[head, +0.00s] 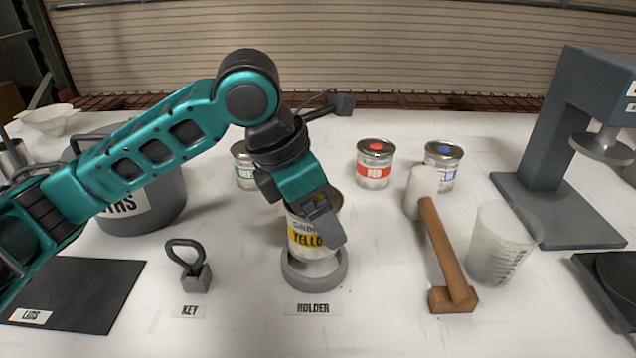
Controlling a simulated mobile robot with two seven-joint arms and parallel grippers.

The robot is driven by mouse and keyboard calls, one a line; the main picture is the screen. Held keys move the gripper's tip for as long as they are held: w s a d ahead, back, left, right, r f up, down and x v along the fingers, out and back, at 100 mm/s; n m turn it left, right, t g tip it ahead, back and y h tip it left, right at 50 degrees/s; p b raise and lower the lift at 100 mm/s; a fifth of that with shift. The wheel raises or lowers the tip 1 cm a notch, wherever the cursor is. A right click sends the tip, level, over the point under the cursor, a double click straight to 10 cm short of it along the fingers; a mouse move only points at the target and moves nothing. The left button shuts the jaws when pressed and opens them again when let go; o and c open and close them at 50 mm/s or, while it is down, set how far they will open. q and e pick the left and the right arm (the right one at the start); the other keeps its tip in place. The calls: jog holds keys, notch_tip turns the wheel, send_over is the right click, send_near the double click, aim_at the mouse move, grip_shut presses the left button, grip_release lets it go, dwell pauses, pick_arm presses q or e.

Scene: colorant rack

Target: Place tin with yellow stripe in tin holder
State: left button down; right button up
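The tin with the yellow stripe (301,240) is in the middle of the head view, just above or in the grey round tin holder (328,284). The tin looks slightly tilted, and I cannot tell whether its base touches the holder's floor. My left gripper (328,222) comes down from above with its fingers at the tin's upper right side. It appears shut on the tin's rim, and its wrist hides part of the top. My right gripper is not in view.
A red tin (374,165), a blue tin (447,160) and a green tin (244,170) stand behind. A mallet (442,250) and a clear beaker (497,245) are to the right. A grey press (550,150) stands far right.

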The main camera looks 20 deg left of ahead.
aim_at(318, 237)
pick_arm(q)
jog(key=shift+f+b, duration=0.4)
jog(key=shift+f, duration=2)
jog(key=shift+f, duration=0.15)
grip_release()
jog(key=p+v, duration=0.2)
jog(key=v, duration=0.9)
jog(key=shift+s+a+r, duration=0.15)
jog(key=shift+a+r, duration=0.05)
jog(key=shift+r, duration=0.4)
